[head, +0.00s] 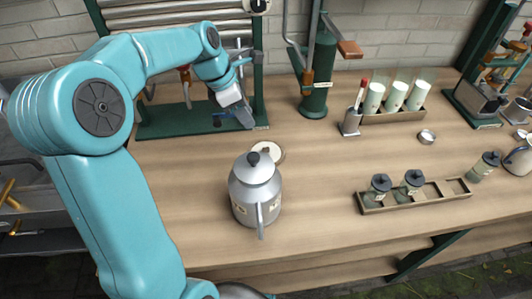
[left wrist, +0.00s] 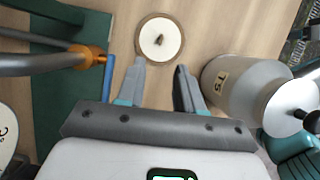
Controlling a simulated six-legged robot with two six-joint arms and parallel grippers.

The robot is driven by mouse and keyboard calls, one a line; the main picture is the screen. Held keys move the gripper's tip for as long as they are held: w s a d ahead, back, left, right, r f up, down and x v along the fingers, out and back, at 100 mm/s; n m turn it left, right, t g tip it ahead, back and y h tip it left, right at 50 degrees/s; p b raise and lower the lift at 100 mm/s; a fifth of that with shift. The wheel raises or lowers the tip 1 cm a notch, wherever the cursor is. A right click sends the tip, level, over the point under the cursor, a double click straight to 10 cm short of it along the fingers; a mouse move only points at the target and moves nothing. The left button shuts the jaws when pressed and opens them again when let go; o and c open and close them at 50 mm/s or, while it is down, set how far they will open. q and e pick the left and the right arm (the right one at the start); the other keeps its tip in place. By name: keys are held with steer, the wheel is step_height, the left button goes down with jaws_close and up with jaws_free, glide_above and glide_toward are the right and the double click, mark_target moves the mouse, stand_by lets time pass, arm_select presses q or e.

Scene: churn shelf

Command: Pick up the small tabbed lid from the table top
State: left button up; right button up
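The small tabbed lid is a pale disc with a tan rim and a small dark tab in the middle. It lies flat on the table top (head: 320,190). In the left wrist view the whole lid (left wrist: 160,38) shows just beyond the fingertips. In the head view the lid (head: 274,151) is partly hidden behind the metal can. My left gripper (head: 246,117) is above the table, behind and left of the lid. In the left wrist view its fingers (left wrist: 160,80) are apart with nothing between them. My right gripper is not in view.
A grey lidded can (head: 247,196) stands close in front of the lid. A green-based rack (head: 165,122) is at the back left and a green post (head: 316,92) behind. A wooden jar tray (head: 435,189) lies right. The table between can and tray is clear.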

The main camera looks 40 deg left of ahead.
arm_select(q)
glide_above(264, 148)
steer(key=s+a, duration=0.1)
steer(key=f, duration=0.7)
steer(key=shift+s+a+b, duration=0.15)
steer(key=shift+s+b, duration=0.05)
steer(key=shift+b, duration=0.15)
steer(key=shift+d+f, duration=0.2)
steer(key=shift+f, duration=0.15)
steer(key=x, duration=0.5)
steer(key=shift+a, duration=0.1)
steer(key=shift+s, duration=0.1)
jaws_close()
